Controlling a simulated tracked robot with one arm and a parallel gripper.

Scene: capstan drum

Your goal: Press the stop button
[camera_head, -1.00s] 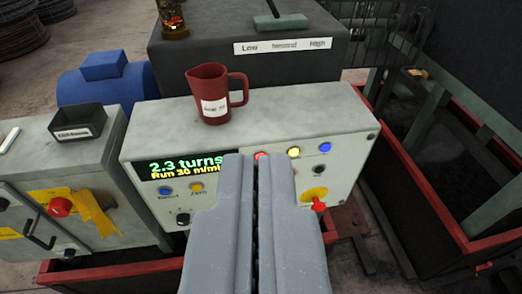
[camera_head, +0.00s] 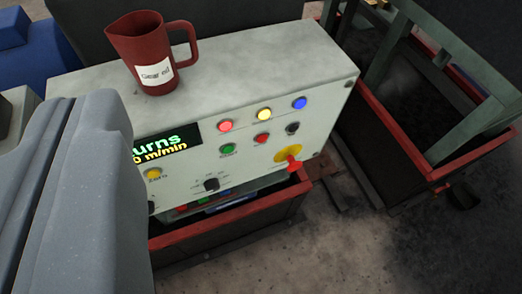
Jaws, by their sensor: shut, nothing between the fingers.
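The control panel box (camera_head: 325,82) is grey and fills the middle of the view. On its front, a red button (camera_head: 262,140) sits right of a green button (camera_head: 228,149), with a black knob or button (camera_head: 292,128) further right. Their labels are too small to read, so I cannot tell for certain which is the stop button. A red lamp or button (camera_head: 225,126) is in the row above. My gripper (camera_head: 100,105) is shut and empty, large at the left, in front of the panel's left part. It hides part of the display and appears apart from the red button.
A red jug (camera_head: 150,55) stands on the box. A yellow disc with a red handle (camera_head: 292,164) sticks out at the panel's lower right. The display (camera_head: 165,143) is partly hidden. Red-rimmed bins (camera_head: 385,180) stand below and right. Floor is open at lower right.

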